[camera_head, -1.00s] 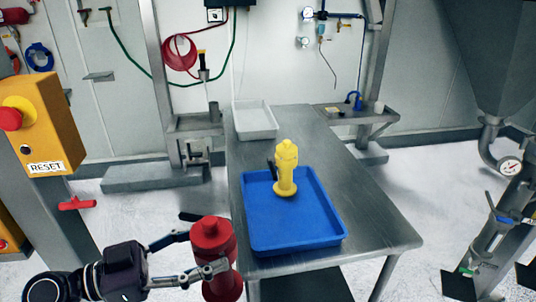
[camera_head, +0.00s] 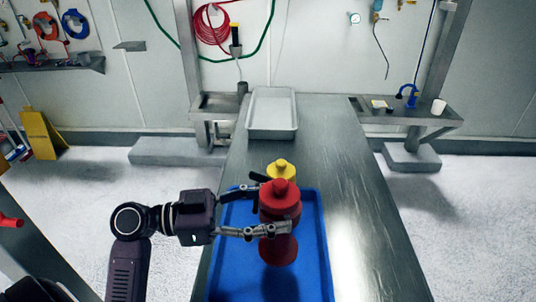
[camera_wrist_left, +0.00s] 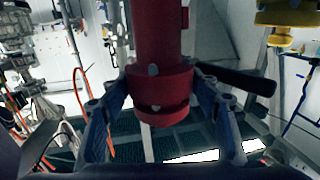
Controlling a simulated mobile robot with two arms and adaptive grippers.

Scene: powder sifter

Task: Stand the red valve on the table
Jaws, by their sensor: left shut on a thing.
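The red valve (camera_head: 280,198) is upright in my left gripper (camera_head: 268,211), whose fingers are shut around its body. In the head view it is over the blue tray (camera_head: 231,266), with a dark shadow below it; I cannot tell its exact height. A yellow valve (camera_head: 281,167) stands behind it, its lower part hidden by the red one. In the left wrist view the red valve (camera_wrist_left: 162,92) is between both fingers, and part of the yellow valve (camera_wrist_left: 288,15) shows at upper right. My right gripper is not in view.
The metal table (camera_head: 365,235) has wide bare room right of the blue tray and behind the yellow valve. A pale grey tray (camera_head: 272,133) lies at its far end. Side shelves (camera_head: 425,116) with small items stand beyond the table.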

